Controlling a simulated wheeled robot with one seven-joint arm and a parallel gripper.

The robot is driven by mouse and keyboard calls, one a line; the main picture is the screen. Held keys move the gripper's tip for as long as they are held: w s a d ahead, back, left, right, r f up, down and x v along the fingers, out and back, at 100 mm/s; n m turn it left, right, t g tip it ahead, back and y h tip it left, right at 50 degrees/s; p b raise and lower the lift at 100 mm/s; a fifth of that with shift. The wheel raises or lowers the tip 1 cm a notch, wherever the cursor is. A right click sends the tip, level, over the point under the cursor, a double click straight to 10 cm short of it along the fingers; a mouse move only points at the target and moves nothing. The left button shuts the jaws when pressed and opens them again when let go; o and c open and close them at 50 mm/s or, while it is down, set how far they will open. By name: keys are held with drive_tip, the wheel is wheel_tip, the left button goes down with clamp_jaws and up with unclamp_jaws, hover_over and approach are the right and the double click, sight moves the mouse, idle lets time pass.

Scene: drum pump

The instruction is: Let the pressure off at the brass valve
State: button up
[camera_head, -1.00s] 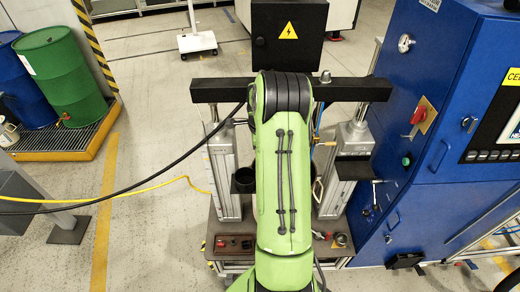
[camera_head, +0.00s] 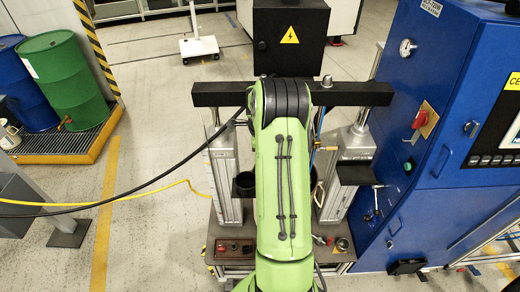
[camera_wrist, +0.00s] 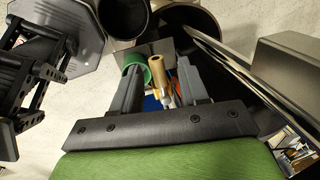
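A small brass fitting, apparently the brass valve (camera_head: 330,148), shows in the head view just right of my green arm, below the black crossbar. In the wrist view a brass-coloured cylinder (camera_wrist: 155,68) stands beyond and between my fingertips, with a green ring (camera_wrist: 135,60) left of it. I cannot tell whether the cylinder is the same fitting. My gripper (camera_wrist: 157,78) has its two dark fingers apart with nothing clearly held between them. In the head view my arm hides the gripper.
The black crossbar (camera_head: 350,92) rests on two grey cylinders, one each side of my arm. A blue cabinet (camera_head: 440,90) stands close on the right. A black cable (camera_head: 150,188) and yellow hose (camera_head: 135,195) run left. Green and blue drums stand far left, beyond open floor.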

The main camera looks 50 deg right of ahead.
drive_tip(key=v, duration=1.5)
drive_tip(key=shift+r+p, duration=0.35)
drive_tip(key=shift+a, duration=0.15)
